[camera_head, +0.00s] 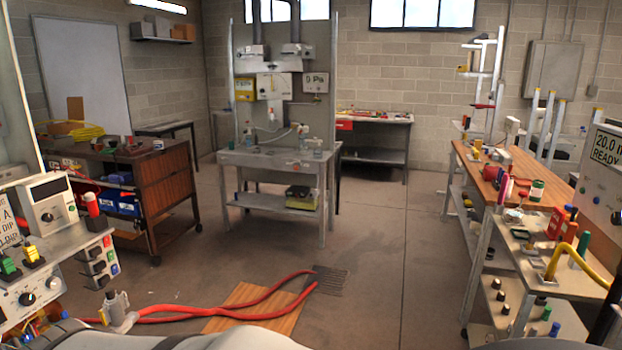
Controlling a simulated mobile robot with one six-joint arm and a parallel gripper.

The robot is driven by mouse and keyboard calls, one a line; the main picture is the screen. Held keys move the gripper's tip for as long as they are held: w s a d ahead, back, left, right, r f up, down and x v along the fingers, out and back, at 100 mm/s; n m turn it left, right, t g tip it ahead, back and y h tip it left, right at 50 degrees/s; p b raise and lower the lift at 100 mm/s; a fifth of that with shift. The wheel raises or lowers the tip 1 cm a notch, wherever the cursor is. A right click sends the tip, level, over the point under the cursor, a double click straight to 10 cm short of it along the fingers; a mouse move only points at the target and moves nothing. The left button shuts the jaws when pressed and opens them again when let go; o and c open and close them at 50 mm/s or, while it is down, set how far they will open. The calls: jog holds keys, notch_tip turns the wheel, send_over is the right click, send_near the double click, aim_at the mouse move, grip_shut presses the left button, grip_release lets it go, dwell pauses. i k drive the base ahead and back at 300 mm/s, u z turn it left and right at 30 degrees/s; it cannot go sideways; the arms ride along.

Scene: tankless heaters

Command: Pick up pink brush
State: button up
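A small pink upright item (501,188) stands on the wooden-topped bench at the right, among red and dark items. It may be the pink brush, but it is too small to tell its bristles or handle. I cannot make out my gripper in this view. Smooth grey surfaces along the bottom edge look like part of my own body.
The wooden-topped bench (483,172) adjoins a crowded lower bench at the right front. Red hoses (200,314) cross the floor near a wooden board (262,296) and a dark grate (328,281). The concrete floor (372,232) is clear in the middle.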

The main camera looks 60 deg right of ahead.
aim_at(504, 179)
jog(key=z, duration=0.65)
jog(key=k, duration=1.05)
jog(key=z, duration=1.6)
jog(key=i, duration=1.2)
jog(key=z, duration=0.55)
jog(key=k, duration=1.3)
jog(key=u, duration=0.65)
jog(key=i, duration=2.9)
jog(key=z, duration=0.25)
